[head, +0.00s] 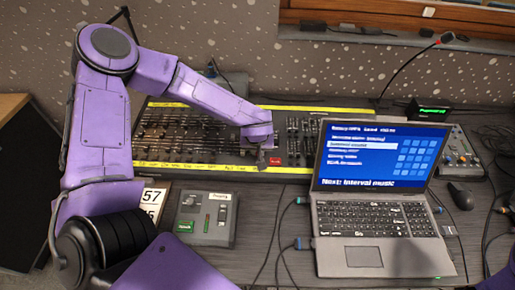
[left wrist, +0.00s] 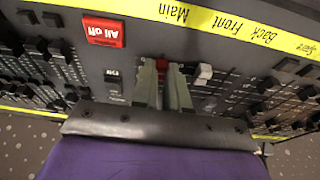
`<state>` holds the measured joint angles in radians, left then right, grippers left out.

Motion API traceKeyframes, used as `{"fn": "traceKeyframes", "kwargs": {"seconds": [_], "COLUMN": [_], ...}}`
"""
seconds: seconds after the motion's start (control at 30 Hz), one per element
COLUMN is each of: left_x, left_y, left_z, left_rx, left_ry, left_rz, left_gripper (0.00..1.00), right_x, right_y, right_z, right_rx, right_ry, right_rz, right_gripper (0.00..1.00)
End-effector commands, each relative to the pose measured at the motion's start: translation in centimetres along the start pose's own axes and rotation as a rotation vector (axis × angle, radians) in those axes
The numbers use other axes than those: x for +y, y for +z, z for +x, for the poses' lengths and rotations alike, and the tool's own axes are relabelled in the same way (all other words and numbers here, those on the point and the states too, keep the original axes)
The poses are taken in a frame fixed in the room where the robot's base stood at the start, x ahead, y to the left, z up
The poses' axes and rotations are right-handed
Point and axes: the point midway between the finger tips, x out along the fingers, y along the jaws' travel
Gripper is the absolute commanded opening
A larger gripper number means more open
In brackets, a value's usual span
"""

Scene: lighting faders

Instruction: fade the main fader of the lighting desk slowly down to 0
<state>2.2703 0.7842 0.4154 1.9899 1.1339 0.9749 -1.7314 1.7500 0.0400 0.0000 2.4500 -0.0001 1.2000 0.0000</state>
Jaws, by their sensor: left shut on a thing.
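The lighting desk (head: 215,172) is a wide dark panel with yellow label strips, at the back of the table. In the left wrist view the desk is upside down, with the "Main" label (left wrist: 172,13) on its yellow strip. My left gripper (left wrist: 162,80) is shut on the red cap of the main fader (left wrist: 162,67), below that label. The fingers hide most of its slot. In the head view my left gripper (head: 266,147) is over the desk's front part, near the red "All off" button (head: 276,161). That button (left wrist: 103,30) also shows in the wrist view. My right gripper is not in view.
A white-capped fader (left wrist: 205,72) stands close beside the gripper, with several black faders around. An open laptop (head: 362,249) stands in front of the desk's right part. A small grey control box (head: 222,238) and number cards (head: 153,197) lie in front. Cables cross the table.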

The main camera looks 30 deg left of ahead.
Motion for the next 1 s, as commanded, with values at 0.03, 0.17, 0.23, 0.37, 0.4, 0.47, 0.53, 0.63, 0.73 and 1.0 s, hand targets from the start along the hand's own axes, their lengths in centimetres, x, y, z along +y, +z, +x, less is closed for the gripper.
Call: {"fn": "traceKeyframes", "kwargs": {"seconds": [0.03, 0.17, 0.23, 0.37, 0.4, 0.47, 0.53, 0.63, 0.73, 1.0], "left_x": [0.0, 0.0, 0.0, 0.0, 0.0, 0.0, 0.0, 0.0, 0.0, 0.0], "left_y": [0.1, 0.2, 0.2, 0.3, 0.3, 0.4, 0.4, 0.4, 0.3, -0.1], "left_z": [0.0, 0.0, 0.0, -0.1, -0.1, -0.1, -0.1, -0.1, -0.1, -1.3], "left_rx": [-0.001, -0.001, -0.002, -0.002, -0.002, -0.002, -0.002, -0.002, -0.001, -0.001], "left_ry": [-0.001, -0.001, -0.001, -0.001, -0.001, 0.000, 0.000, 0.000, 0.000, -0.001], "left_rz": [0.000, 0.000, 0.000, -0.001, 0.000, -0.001, -0.001, 0.000, 0.000, 0.000], "left_gripper": [0.01, 0.01, 0.01, 0.01, 0.01, 0.01, 0.20, 0.26, 0.26, 0.26], "right_x": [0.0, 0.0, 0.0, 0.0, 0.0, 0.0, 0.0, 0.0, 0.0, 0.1], "right_y": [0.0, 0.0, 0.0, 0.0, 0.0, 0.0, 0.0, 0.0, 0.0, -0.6], "right_z": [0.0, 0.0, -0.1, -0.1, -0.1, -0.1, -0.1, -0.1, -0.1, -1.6], "right_rx": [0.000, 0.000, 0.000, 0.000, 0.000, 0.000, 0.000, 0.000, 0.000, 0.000], "right_ry": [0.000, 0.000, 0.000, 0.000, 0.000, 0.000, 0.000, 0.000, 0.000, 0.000], "right_rz": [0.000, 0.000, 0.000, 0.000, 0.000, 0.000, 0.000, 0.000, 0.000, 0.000], "right_gripper": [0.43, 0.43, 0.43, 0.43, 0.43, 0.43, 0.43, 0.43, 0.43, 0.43]}}
